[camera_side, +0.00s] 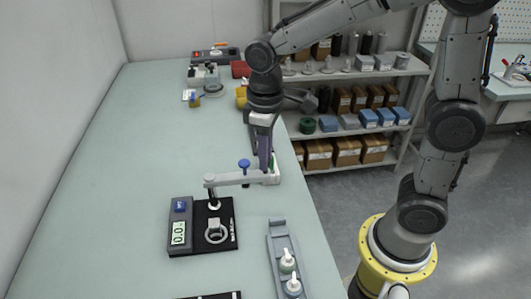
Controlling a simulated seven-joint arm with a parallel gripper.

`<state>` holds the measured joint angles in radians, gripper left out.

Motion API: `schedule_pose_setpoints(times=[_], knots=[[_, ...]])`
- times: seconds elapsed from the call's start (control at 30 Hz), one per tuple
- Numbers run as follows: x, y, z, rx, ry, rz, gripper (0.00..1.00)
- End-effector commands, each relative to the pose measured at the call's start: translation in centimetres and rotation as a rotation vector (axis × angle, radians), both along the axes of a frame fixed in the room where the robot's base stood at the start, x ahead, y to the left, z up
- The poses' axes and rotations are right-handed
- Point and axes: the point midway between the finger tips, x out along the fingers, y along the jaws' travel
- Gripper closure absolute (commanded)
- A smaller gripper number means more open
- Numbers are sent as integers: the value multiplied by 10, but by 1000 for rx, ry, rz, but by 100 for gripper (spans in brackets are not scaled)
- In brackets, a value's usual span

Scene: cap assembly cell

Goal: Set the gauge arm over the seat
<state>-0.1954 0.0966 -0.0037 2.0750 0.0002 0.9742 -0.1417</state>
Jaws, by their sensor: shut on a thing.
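The gauge arm (232,180) is a pale grey bar lying across the bench, with a blue knob (244,164) near its middle. My gripper (265,167) points down at the right end of the gauge arm and is shut there. Its fingers partly hide that end and something green beside it.
A digital readout (180,232) stands left of the black plate (226,244). A grey tray (277,224) with white capped parts lies at the front right. Another station (208,78), a red bin (241,69) and a yellow object stand farther back. The left bench is clear.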

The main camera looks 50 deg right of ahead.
Motion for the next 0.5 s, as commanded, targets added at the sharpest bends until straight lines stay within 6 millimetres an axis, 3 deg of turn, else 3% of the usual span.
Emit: schedule_pose_setpoints(times=[0.5], knots=[[-8,10,2,0,-4,-98,100]])
